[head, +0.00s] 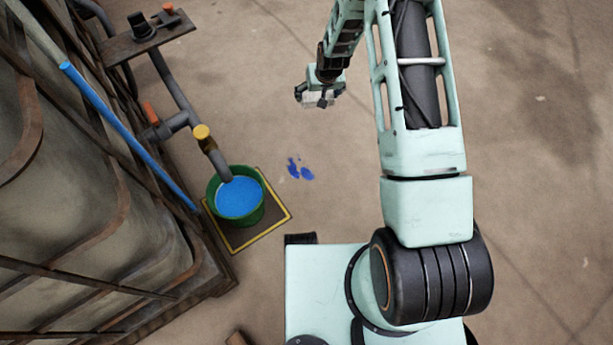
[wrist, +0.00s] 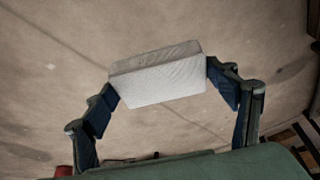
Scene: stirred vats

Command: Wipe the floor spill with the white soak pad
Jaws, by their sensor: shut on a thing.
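The white soak pad (wrist: 160,83) is held between the two fingers of my gripper (wrist: 165,88) in the wrist view. In the head view my gripper (head: 321,98) is at the top middle, and the pad (head: 316,98) shows as a small pale block at it. The gripper is shut on the pad and appears to be above the floor. The floor spill (head: 299,170) is blue, in a few small blotches on the floor, right of the green bucket. My gripper is above and slightly right of the spill in the picture, apart from it.
A green bucket (head: 259,210) of blue liquid stands on a yellow-edged mat (head: 279,217) under a pipe with a yellow collar (head: 201,132). A caged tank (head: 75,200) fills the left side. A small shelf (head: 120,48) holds dark items. The floor around the spill is clear.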

